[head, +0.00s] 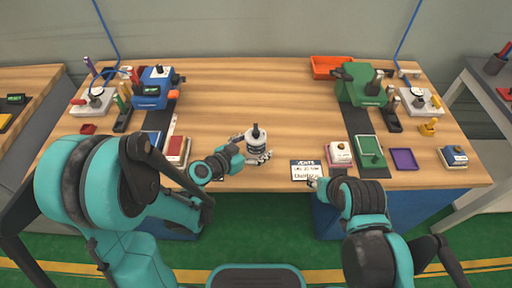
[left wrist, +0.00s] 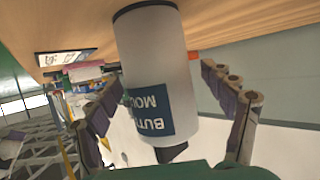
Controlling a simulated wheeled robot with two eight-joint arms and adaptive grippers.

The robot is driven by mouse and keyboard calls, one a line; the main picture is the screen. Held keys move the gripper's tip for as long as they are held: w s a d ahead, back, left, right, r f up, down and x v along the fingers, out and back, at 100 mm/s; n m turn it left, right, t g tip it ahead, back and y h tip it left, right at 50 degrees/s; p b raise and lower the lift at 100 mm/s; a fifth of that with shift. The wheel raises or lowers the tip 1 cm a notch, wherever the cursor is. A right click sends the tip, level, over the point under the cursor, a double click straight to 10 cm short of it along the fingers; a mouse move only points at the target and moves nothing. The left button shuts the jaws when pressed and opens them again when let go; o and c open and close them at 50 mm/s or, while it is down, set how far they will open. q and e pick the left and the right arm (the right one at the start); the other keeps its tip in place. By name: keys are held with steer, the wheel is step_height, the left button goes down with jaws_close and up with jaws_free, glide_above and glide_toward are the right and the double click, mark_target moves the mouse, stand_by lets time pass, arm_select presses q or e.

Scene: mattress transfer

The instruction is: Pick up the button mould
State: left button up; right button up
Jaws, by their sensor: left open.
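The button mould (head: 257,136) is a white cylinder with a dark knob and a dark label, standing on the wooden table near the middle front. In the left wrist view the button mould (left wrist: 155,60) appears upside down, with part of its lettering readable. My left gripper (head: 262,157) is at the mould's near side. In the left wrist view my left gripper (left wrist: 165,92) is open, with one finger on each side of the mould and visible gaps. My right gripper (head: 314,182) is low at the table's front edge beside a printed card; its fingers are too small to judge.
The printed card (head: 307,170) lies right of the mould. A blue machine (head: 152,88) and a red-topped block (head: 177,150) stand left. A green machine (head: 362,84), an orange tray (head: 330,67), a pink block (head: 339,154) and a purple tray (head: 404,159) are right. The table's centre back is clear.

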mark_target(256, 128)
arm_select(q)
steer(key=shift+w+d, duration=0.1)
steer(key=shift+c, duration=1.3)
jaws_close()
steer(key=shift+r, duration=0.1)
step_height(256, 128, up, 4)
steer(key=p, duration=0.3)
steer(key=s+d+r+p, duration=0.4)
steer(key=s+d+r, duration=0.2)
steer(key=d, duration=0.4)
steer(key=shift+r+p, duration=0.3)
steer(key=shift+r, duration=0.1)
steer(key=shift+w+a+b, duration=0.15)
steer(key=shift+w+a, duration=0.85)
steer(key=shift+a, duration=0.7)
steer(key=shift+w+a+b, duration=0.15)
steer(key=shift+w+a, duration=0.8)
steer(key=shift+a, duration=0.7)
steer(key=shift+w+a+b, duration=0.15)
steer(key=shift+w+a, duration=0.85)
steer(key=shift+a, duration=0.7)
